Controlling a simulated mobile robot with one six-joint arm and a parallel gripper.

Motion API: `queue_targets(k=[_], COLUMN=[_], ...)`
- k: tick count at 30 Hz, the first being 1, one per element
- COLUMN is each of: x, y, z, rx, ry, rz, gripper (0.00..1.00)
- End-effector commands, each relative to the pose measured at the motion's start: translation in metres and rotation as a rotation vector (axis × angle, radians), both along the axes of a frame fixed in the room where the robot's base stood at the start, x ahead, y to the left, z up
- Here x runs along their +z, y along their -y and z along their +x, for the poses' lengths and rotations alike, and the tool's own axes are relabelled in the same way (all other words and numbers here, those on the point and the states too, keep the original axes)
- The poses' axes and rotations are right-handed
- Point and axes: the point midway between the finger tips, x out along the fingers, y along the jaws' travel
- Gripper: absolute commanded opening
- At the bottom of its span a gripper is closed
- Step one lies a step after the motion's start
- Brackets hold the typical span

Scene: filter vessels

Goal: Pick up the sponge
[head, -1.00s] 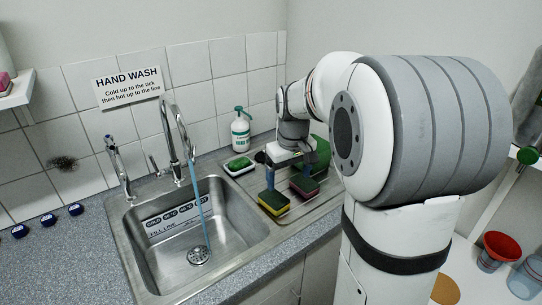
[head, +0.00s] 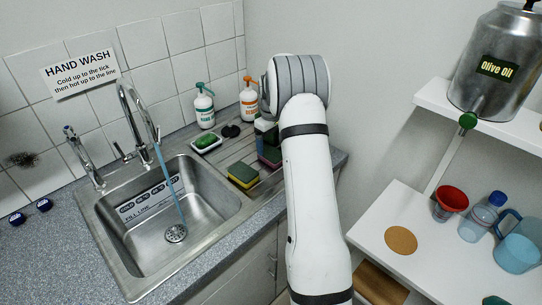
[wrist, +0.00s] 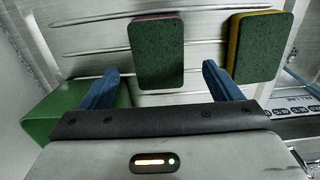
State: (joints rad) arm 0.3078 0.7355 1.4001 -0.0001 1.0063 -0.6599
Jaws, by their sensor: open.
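Two sponges lie on the ribbed steel drainer (head: 222,160). One is green on top with a yellow side (head: 243,175); it also shows at the right in the wrist view (wrist: 262,48). The other is green with a maroon side (head: 270,157); in the wrist view it appears at centre (wrist: 158,55). My gripper (wrist: 160,70) is open and empty, its two blue fingers spread on either side of the maroon-sided sponge as seen from the wrist. I cannot tell how far above it they are. In the head view my arm hides most of the gripper.
A green object (wrist: 75,118) is close to the left finger. A dish with a green pad (head: 206,141) and pump bottles, green (head: 204,108) and orange (head: 248,100), stand behind. The sink (head: 165,215) with running water is at left.

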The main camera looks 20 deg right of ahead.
Motion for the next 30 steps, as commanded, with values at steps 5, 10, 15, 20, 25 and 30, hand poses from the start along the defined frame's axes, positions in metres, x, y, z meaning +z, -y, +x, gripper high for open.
queue_targets(k=[5, 10, 15, 20, 25, 30], x=[-0.026, -0.04, -0.041, -0.04, -0.04, -0.04], y=[0.002, 0.002, 0.003, 0.003, 0.003, 0.003], z=[-0.001, -0.001, -0.001, -0.001, -0.001, -0.001], rx=[-0.001, -0.001, -0.002, -0.002, -0.002, -0.003], ry=[-0.003, 0.0, 0.001, 0.0, 0.0, 0.0], rz=[0.001, 0.0, 0.0, 0.0, 0.0, 0.0], gripper=[0.85, 0.85, 0.85, 0.74, 0.6, 0.46])
